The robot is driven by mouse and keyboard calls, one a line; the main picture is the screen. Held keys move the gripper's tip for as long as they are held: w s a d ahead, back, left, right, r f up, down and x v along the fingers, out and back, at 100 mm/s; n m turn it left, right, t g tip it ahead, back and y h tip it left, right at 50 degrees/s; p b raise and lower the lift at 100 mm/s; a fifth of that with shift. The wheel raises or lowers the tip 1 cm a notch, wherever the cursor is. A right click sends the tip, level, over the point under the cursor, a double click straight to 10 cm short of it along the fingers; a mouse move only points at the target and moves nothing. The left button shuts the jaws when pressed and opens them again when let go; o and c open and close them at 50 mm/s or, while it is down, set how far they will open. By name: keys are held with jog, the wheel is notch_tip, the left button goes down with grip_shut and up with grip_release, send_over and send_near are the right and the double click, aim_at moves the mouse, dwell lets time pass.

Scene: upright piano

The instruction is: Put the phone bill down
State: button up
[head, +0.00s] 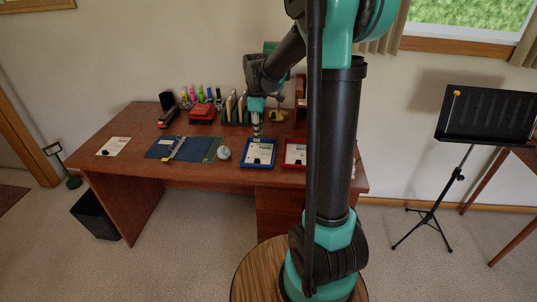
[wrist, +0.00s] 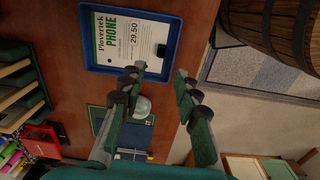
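The phone bill (wrist: 125,38), a white sheet with a green "PHONE" heading, lies in the blue tray (wrist: 172,42). A small dark object sits on the bill near its right edge in the wrist view. In the head view, the bill (head: 259,150) and the blue tray (head: 257,167) are at the desk's front edge. My gripper (wrist: 158,72) is open, its two fingers apart with nothing between them. In the head view, my gripper (head: 257,132) is just above the far part of the blue tray. The exact height is hard to tell.
A red tray (head: 294,163) with paper stands right of the blue one. A glass dome (head: 224,153) and a blue mat (head: 163,147) lie to the left. A letter rack and several pens stand behind. Bare desk shows around the left paper (head: 113,146).

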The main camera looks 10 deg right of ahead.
jog(key=s+d+f+m+t, duration=0.1)
jog(key=s+d+f+m, duration=0.1)
jog(key=s+m, duration=0.2)
jog(key=s+d+f+m+t, duration=0.1)
jog(key=s+f+m, duration=0.2)
jog(key=s, duration=0.8)
jog(key=s+d+f+m+t, duration=0.2)
jog(key=s+f+m, duration=0.1)
jog(key=s+m, duration=0.3)
jog(key=shift+s+d+m, duration=0.35)
jog(key=shift+s+m, duration=0.05)
jog(key=shift+s, duration=0.65)
jog(key=shift+c, duration=0.3)
